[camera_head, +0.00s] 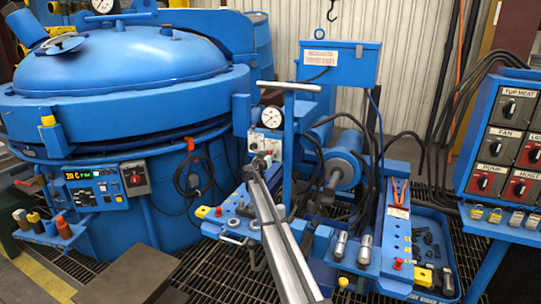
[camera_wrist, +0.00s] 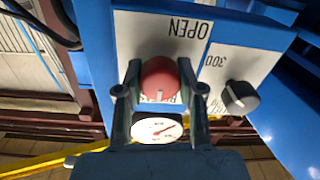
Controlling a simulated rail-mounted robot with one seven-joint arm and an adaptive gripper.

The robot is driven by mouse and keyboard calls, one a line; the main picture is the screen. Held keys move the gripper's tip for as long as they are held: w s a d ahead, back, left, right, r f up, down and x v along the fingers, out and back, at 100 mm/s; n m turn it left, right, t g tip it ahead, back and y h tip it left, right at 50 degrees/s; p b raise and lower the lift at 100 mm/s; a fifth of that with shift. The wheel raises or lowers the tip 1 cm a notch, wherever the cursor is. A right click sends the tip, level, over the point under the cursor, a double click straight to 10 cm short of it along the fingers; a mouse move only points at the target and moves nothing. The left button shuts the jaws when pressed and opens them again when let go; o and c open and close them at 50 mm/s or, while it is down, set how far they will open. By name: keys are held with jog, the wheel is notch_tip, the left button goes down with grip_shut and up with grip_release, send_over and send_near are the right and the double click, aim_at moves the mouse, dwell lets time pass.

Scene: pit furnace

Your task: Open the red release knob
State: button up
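The red release knob (camera_wrist: 160,78) is on a white panel plate (camera_wrist: 150,38) with the word OPEN upside down in the wrist view. My gripper (camera_wrist: 160,75) has one finger on each side of the knob. Both fingertips appear to touch its sides, with no clear gap. The lettering beside the knob is partly hidden. In the head view my gripper (camera_head: 262,160) reaches the small panel (camera_head: 253,142) below a round gauge (camera_head: 272,117). The knob cannot be made out there.
In the wrist view a black knob (camera_wrist: 240,96) sits right of the red one, and a gauge (camera_wrist: 157,129) shows between my fingers. In the head view the blue furnace (camera_head: 120,80) stands left, a tool bench (camera_head: 370,245) is right, and a control panel (camera_head: 505,140) is far right.

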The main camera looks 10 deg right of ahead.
jog(key=shift+c, duration=1)
